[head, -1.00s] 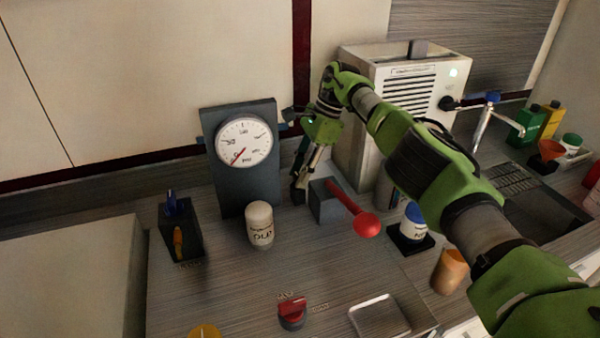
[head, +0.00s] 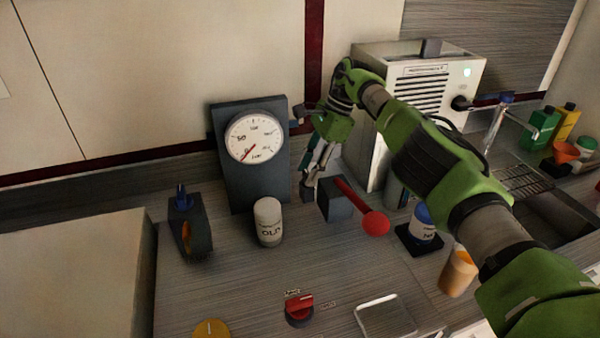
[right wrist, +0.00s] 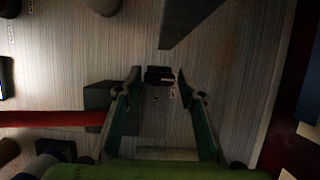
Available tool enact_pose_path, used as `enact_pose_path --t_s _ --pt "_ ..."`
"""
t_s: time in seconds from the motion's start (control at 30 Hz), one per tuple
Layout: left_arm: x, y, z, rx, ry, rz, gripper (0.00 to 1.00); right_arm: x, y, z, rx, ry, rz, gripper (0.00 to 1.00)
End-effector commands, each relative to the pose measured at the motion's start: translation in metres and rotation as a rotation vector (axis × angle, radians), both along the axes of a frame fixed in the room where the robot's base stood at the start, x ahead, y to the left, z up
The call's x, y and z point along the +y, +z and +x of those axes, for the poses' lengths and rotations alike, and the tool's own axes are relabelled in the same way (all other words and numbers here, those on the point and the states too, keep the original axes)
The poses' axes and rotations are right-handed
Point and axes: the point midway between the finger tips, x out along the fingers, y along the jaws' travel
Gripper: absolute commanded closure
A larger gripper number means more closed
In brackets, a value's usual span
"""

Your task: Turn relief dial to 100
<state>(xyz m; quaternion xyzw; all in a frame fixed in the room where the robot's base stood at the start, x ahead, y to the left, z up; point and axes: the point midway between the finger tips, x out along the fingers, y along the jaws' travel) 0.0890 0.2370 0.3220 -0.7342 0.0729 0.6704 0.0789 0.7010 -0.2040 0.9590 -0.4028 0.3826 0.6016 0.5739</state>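My right gripper (head: 308,186) points down between the gauge stand and the red lever's block. In the right wrist view its two fingers (right wrist: 159,88) are apart. A small black knob (right wrist: 158,75) with tiny, unreadable labels lies between and just beyond the fingertips; I cannot tell whether they touch it. No dial's label reads clearly as relief. My left gripper is out of view.
A red-handled lever (head: 374,222) on a grey block stands right of my gripper. A white bottle (head: 268,222) stands before the gauge. A red knob (head: 298,308), a yellow knob (head: 210,330) and a metal tray (head: 384,316) are nearer. A vented white box (head: 465,90) stands behind my arm.

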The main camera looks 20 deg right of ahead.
Motion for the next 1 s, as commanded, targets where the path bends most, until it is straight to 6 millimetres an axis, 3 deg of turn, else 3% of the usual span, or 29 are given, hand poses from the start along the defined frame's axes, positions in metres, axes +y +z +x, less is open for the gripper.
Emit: enact_pose_path --t_s 0.47,1.0 --pt "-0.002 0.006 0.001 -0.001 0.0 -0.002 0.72 -0.001 0.0 -0.002 0.001 -0.125 0.0 0.64" --pt "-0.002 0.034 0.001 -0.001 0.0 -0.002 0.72 0.001 0.002 -0.005 0.001 -0.528 0.002 0.64"
